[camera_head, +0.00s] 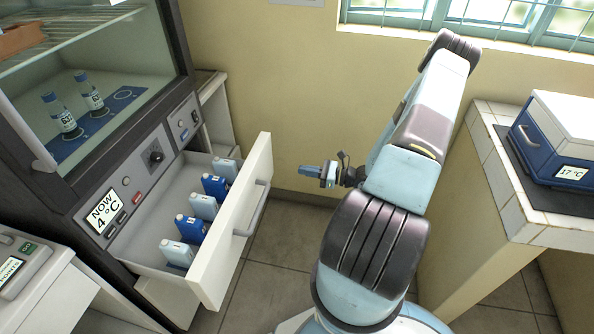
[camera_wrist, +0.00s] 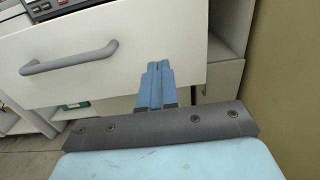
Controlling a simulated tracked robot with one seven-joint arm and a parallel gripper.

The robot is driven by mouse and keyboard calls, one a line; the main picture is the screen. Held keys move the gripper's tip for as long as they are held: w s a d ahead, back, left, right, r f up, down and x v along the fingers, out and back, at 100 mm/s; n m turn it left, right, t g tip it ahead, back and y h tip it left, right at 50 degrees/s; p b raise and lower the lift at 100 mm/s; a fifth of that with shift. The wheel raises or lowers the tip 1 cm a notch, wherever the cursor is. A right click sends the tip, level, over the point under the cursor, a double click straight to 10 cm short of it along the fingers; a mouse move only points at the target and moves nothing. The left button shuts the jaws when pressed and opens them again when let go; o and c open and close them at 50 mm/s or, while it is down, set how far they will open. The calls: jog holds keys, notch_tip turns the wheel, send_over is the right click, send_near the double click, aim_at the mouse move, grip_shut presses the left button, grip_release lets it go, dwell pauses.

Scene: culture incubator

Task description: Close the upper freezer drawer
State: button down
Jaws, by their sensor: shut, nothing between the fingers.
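The upper freezer drawer (camera_head: 238,232) stands pulled out below the glass-fronted cabinet in the head view. Its white front with a grey bar handle (camera_head: 256,208) faces my arm. Several light and dark blue bottles stand in a row inside it. My gripper (camera_head: 303,170) is shut and empty, to the right of the drawer front and apart from it. In the wrist view the shut blue fingers (camera_wrist: 158,70) point at the right part of the drawer front (camera_wrist: 110,35), with the handle (camera_wrist: 70,58) to their left. Whether the fingertips touch the front cannot be told there.
A control panel reading 4 °C (camera_head: 103,211) sits behind the drawer. A tiled counter (camera_head: 490,150) with a blue and white box (camera_head: 560,140) stands at the right. A white unit (camera_head: 40,285) stands at lower left. Floor (camera_head: 270,285) is clear between drawer and arm.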

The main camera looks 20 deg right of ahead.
aim_at(264, 164)
jog(key=x, duration=1.2)
jog(key=shift+w+a, duration=0.1)
jog(key=shift+a, duration=0.1)
